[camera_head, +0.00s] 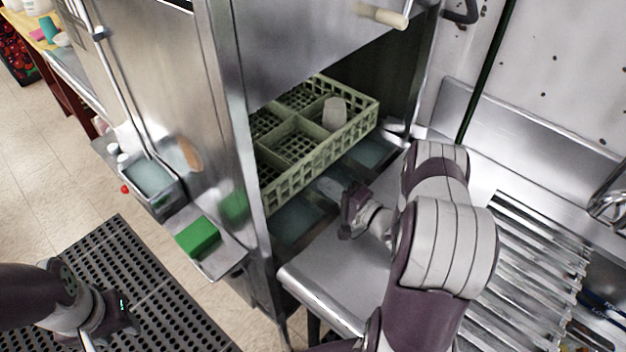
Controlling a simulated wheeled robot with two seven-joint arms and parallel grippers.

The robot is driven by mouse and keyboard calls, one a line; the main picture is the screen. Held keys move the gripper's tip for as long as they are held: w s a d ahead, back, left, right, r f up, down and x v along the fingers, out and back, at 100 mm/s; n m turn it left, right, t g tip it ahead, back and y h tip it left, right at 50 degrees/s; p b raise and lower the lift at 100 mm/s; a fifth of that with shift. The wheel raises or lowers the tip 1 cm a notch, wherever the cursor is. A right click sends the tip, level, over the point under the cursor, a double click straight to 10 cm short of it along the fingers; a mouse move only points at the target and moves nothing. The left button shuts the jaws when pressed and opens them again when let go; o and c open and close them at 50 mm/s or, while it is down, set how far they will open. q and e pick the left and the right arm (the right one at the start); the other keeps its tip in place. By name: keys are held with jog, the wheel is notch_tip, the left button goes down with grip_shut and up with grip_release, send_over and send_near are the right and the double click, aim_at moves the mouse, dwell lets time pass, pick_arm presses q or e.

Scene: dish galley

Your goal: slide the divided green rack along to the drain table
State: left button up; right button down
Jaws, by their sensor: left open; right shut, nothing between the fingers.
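The divided green rack (318,157) sits inside the open steel dish machine, partly hidden by the machine's front post. A pale grey cup (334,113) stands in one of its compartments. My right gripper (349,207) is shut and empty, just in front of the rack's near side and apart from it, over the machine's opening. The drain table (345,272) lies at the machine's exit, partly covered by my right arm, with a ribbed section (530,265) at the right. My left gripper (118,318) is open and empty at the lower left, over the floor mat.
The machine's raised door (310,40) with its handle (381,15) is above the rack. A side shelf holds a green sponge (197,237) and a metal container (152,185). A black perforated mat (120,270) covers the floor. The ribbed section is mostly clear.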

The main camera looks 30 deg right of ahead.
aim_at(305, 171)
jog(key=shift+b+x, duration=0.6)
jog(key=shift+x, duration=1.65)
